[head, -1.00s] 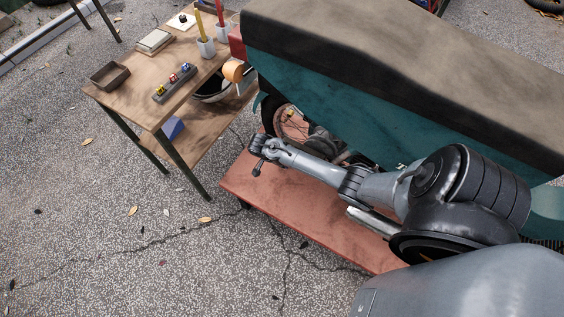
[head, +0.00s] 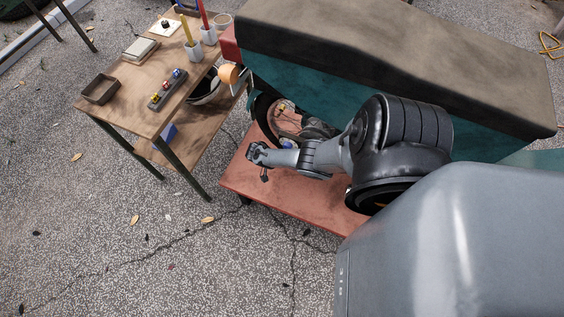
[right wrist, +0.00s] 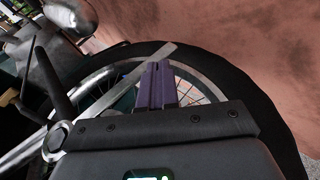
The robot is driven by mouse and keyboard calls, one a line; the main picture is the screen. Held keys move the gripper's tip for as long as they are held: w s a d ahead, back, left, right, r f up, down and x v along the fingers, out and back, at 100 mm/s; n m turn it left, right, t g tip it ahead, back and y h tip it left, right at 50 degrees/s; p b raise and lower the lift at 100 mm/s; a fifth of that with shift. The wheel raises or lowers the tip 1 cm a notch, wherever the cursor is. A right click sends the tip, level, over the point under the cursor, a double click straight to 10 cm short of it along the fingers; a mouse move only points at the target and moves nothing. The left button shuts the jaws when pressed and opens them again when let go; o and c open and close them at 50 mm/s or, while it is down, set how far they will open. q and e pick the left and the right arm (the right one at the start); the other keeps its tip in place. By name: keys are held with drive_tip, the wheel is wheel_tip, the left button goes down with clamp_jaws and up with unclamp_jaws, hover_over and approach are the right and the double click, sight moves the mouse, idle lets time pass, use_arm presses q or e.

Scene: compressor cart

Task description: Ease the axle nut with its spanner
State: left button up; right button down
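My right gripper (head: 254,155) reaches in from the right, above the red deck (head: 290,195) and beside a spoked wheel (head: 276,119) under the teal cart body. In the right wrist view its two purple fingers (right wrist: 157,86) stand side by side, nearly touching, with no object visible between them. The wheel's dark tyre and rim (right wrist: 205,75) lie beyond the fingers. A flat grey bar (right wrist: 124,73) runs slantwise behind the fingers; I cannot tell whether it is the spanner or a cart part. My left gripper is out of view.
A wooden table (head: 127,92) at the upper left holds a dark tray (head: 101,88), a block with coloured pieces (head: 167,89) and white cups. An orange round thing (head: 228,74) sits between table and cart. A dark cover (head: 390,55) tops the cart. The ground at lower left is open.

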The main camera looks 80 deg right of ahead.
drive_tip(key=shift+s+a+f, duration=0.15)
drive_tip(key=shift+s+f, duration=0.05)
drive_tip(key=shift+s, duration=0.3)
drive_tip(key=shift+s+a+f, duration=0.1)
drive_tip(key=shift+s+f, duration=0.05)
drive_tip(key=shift+s, duration=0.4)
drive_tip(key=w+r, duration=0.5)
drive_tip(key=w, duration=0.7)
drive_tip(key=shift+w+d, duration=0.15)
drive_tip(key=shift+w, duration=0.15)
drive_tip(key=shift+w, duration=0.1)
